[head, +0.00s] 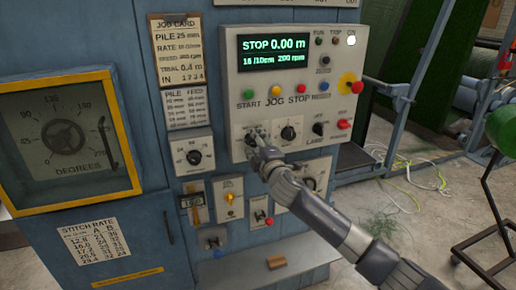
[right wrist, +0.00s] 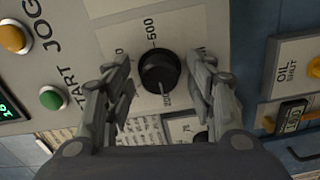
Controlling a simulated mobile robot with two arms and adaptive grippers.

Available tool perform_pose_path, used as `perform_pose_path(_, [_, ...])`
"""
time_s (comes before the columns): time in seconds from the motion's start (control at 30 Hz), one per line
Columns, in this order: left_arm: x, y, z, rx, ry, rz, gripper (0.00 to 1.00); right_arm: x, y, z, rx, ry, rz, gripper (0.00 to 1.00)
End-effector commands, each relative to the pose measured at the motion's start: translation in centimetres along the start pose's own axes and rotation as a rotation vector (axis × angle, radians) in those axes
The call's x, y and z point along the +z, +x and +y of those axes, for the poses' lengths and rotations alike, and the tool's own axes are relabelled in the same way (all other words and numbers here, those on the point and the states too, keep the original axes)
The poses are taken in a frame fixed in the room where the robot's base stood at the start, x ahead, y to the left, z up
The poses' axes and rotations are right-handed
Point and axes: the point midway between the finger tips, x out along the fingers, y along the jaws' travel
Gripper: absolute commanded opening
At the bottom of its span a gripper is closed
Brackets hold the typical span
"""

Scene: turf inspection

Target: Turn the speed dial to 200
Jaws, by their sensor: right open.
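The speed dial is a round black knob (right wrist: 159,71) on the pale control panel (head: 310,75). A printed 500 shows beside it in the right wrist view; the marks at its lower edge are too small to read surely. My right gripper (head: 258,140) is at this dial and hides most of it in the head view. Its fingers are open, one on each side of the knob, with visible gaps between them and it. The display (head: 274,52) reads STOP 0.00 m and 200 rpm. My left gripper is not in view.
A second dial (head: 288,133) sits just right of my gripper. Below the display are coloured buttons, with a red stop button on a yellow plate (head: 348,84) at the right. A job card (head: 178,48) and a degree gauge (head: 68,138) are at the left.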

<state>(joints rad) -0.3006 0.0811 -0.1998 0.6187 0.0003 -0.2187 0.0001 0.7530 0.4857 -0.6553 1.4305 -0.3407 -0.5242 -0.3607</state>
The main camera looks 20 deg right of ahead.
Motion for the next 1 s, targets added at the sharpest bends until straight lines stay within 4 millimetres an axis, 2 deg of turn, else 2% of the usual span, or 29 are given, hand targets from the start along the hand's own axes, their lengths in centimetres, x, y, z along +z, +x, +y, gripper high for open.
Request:
perform_pose_path(0.27, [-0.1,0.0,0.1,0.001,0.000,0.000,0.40,0.1,-2.6,-0.1,-0.001,0.000,0.000,0.51])
perform_pose_path(0.7, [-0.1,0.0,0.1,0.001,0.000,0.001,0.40,0.1,-9.7,-0.2,-0.003,-0.002,0.000,0.51])
perform_pose_path(1.0, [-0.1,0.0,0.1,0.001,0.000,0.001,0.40,0.1,-11.8,-0.1,-0.002,-0.002,-0.001,0.51])
